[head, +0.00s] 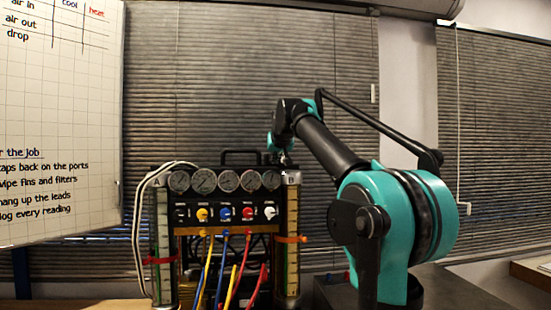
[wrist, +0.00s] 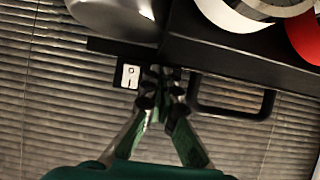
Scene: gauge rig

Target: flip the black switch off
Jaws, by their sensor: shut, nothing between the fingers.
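The gauge rig (head: 224,230) stands upright on the bench in the head view, with a row of round gauges above a row of coloured knobs. My gripper (wrist: 161,78) is shut with nothing between its fingers. In the head view my gripper (head: 284,160) is at the rig's upper right end, by the column marked B. In the wrist view a small black-edged plate with white I and O marks (wrist: 130,76) is just left of my fingertips. The black switch itself is not clearly visible; my fingertips may cover it. I cannot tell its position or whether I touch it.
The rig's black carry handle (wrist: 232,110) is close to the right of my fingers in the wrist view. Several coloured hoses (head: 232,275) hang in front of the rig. A whiteboard (head: 60,130) is at the left; window blinds (head: 230,60) are behind.

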